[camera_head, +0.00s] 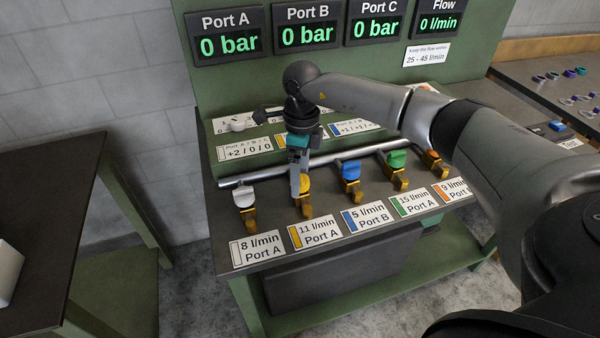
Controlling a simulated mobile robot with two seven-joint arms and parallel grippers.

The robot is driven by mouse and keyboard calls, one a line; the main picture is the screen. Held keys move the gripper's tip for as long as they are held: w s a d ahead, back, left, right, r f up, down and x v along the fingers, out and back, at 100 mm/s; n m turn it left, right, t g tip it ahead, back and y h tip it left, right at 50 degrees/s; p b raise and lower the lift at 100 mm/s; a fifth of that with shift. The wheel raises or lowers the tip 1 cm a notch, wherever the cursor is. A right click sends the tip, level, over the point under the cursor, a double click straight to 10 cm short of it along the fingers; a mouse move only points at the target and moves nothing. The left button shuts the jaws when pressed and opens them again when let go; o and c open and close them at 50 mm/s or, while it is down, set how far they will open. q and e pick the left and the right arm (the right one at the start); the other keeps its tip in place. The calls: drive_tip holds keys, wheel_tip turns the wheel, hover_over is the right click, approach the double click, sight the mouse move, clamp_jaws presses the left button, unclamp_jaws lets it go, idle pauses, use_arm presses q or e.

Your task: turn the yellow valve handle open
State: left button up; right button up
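The yellow valve handle (306,183) is second from the left in a row of valves on a pipe. Its brass-coloured outlet (304,206) and the label "11 l/min Port A" (317,234) are below it. My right gripper (298,190) points down at the yellow handle and covers part of it. Its fingers look narrow together at the handle, but I cannot tell whether they grip it. The Flow display (437,22) reads 0 l/min. My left gripper is not in view.
A white valve handle (243,197) stands to the left. Blue (349,170), green (397,160) and orange (431,158) handles stand to the right. The Port A display (227,34) reads 0 bar. A dark table (45,190) stands at the left; my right arm crosses the right side.

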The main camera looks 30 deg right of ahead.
wheel_tip(320, 180, up, 15)
drive_tip(key=p, duration=0.1)
drive_tip(key=shift+w+d+p, duration=0.35)
drive_tip(key=shift+d, duration=0.05)
idle(0.5)
